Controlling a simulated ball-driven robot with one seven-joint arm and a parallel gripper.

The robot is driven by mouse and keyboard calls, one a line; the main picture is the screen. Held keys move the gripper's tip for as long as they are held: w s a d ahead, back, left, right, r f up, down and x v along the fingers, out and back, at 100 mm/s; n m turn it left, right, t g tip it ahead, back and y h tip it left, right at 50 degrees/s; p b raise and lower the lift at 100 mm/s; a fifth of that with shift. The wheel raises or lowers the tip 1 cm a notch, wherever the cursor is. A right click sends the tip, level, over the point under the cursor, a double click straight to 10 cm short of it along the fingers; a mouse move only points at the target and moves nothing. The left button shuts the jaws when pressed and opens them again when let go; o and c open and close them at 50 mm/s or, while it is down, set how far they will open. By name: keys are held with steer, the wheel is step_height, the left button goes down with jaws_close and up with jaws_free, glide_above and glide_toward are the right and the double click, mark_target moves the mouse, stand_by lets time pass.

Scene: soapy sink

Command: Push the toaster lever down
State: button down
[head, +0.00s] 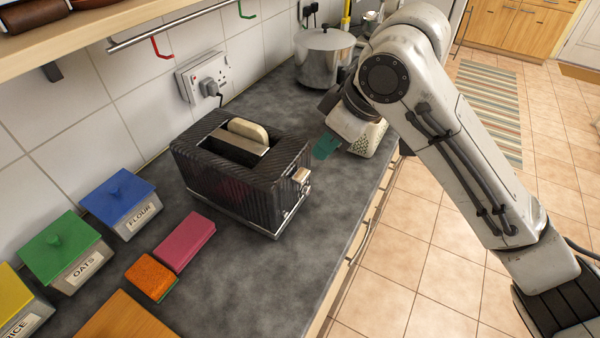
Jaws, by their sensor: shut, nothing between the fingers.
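A black ribbed toaster (235,170) stands on the grey worktop. A slice of bread (248,130) sticks up out of its top slot. A pale lever (300,175) is on the toaster's right end, close to its top edge. My gripper (325,147) is beyond the toaster's right end, apart from the lever, with its teal tip pointing down and left. It is shut and empty. My wrist hides part of the gripper.
A steel pot (323,58) is behind. Pink sponge (185,243), orange sponge (150,275) and lidded canisters (120,203) are left of the toaster. The worktop right of the toaster is clear to its edge.

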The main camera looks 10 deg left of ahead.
mark_target(302, 174)
steer(key=b+x, duration=0.5)
steer(key=shift+f, duration=0.4)
steer(key=shift+w+a+f+b, duration=0.15)
steer(key=shift+a+f+b, duration=0.25)
steer(key=shift+f+b, duration=0.2)
steer(key=shift+r, duration=0.1)
steer(key=d+f, duration=0.2)
steer(key=f, duration=0.1)
steer(key=s+f, duration=0.1)
steer(key=shift+d+f, duration=0.2)
steer(key=shift+d, duration=0.2)
steer(key=v, duration=1)
steer(key=shift+d+r, duration=0.25)
steer(key=shift+r, duration=0.1)
